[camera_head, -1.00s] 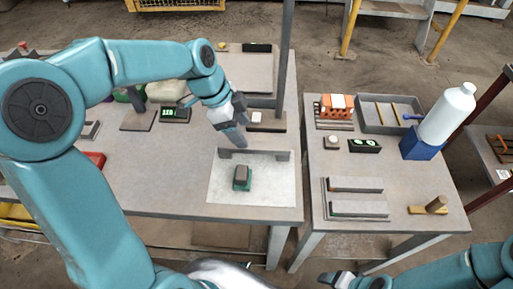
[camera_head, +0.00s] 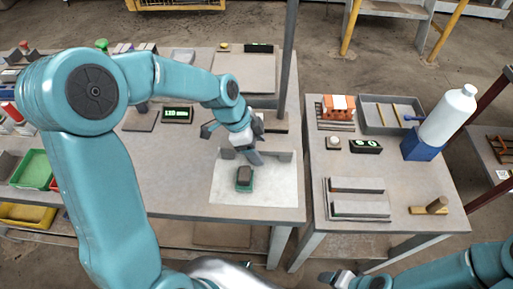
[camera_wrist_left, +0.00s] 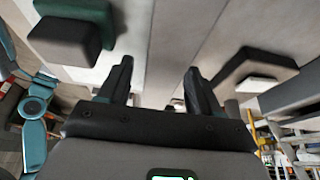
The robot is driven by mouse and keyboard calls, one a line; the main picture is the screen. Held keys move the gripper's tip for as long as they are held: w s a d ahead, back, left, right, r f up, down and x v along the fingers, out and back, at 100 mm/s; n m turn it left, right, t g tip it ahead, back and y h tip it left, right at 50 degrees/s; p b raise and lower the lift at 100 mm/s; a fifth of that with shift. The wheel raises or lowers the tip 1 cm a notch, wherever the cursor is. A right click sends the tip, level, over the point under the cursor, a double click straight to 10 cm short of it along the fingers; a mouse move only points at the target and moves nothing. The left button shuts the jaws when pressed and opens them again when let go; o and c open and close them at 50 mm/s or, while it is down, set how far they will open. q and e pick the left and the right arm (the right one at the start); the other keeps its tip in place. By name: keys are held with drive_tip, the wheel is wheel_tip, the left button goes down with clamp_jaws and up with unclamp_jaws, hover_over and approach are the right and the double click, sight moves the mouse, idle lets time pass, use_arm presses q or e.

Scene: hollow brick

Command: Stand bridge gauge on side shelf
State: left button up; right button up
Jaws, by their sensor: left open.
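A dark block on a green base (camera_head: 244,177) sits just in front of the bar. A post (camera_head: 287,70) rises behind. The side table carries a stepped rack (camera_head: 358,212), a grey tray (camera_head: 378,127), a white bottle (camera_head: 447,115) and a wooden peg piece (camera_head: 432,207). A gap separates the tables.

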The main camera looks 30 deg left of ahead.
use_arm(q)
drive_tip(key=shift+f+b, duration=0.2)
drive_tip(key=shift+b, duration=0.2)
idle(0.4)
clamp_jaws()
